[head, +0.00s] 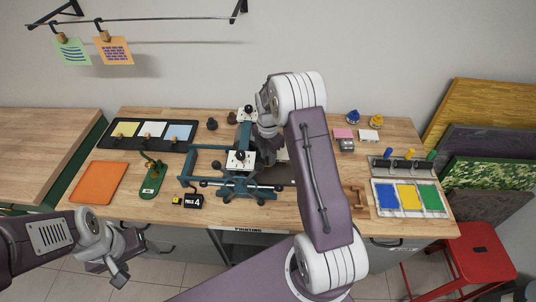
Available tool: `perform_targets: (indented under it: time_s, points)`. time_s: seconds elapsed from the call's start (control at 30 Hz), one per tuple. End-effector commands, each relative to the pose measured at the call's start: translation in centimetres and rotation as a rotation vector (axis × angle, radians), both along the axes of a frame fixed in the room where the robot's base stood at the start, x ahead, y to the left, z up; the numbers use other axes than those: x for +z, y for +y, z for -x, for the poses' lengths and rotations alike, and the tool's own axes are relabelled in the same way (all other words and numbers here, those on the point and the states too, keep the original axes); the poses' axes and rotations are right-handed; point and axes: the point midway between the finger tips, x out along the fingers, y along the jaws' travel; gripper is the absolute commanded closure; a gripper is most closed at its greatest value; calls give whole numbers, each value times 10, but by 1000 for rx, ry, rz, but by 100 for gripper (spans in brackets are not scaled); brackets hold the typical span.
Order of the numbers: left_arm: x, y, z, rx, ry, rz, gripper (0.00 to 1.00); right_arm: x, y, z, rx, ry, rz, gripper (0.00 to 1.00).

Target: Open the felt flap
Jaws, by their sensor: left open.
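A teal printing press (238,184) with several black knobs stands at the middle of the wooden bench. I cannot pick out a felt flap for certain; the part of the press behind my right arm is hidden. My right gripper (270,136) is over the back right of the press. Its fingers are mostly covered by its own wrist, so its opening and any contact do not show. My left gripper (118,273) is open and empty, low in front of the bench's left part, apart from the press.
An orange sheet (98,181), a green stand (152,178) and a black tray of coloured cards (115,140) lie left of the press. An ink tray (412,213) is at right. A red stool (478,252) stands at the right front. Cards hang from a rail (150,20).

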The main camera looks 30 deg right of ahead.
Motion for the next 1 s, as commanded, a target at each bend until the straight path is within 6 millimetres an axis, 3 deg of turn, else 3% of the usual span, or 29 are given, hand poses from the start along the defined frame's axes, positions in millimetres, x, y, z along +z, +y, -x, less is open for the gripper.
perform_targets:
  time_s: [0.17, 0.27, 0.3, 1.0]
  points:
    - [0, 0, 0, 0, 0, 0, 35, 0, 0, 0, 0, 0, 0, 70]
    - [0, 0, 0, 0, 0, 0, 35, 0, 0, 0, 0, 0, 0, 97]
    - [0, 0, 0, 0, 0, 0, 35, 0, 0, 0, 0, 0, 0, 100]
    - [0, 0, 0, 0, 0, 0, 35, 0, 0, 0, 0, -1, 1, 100]
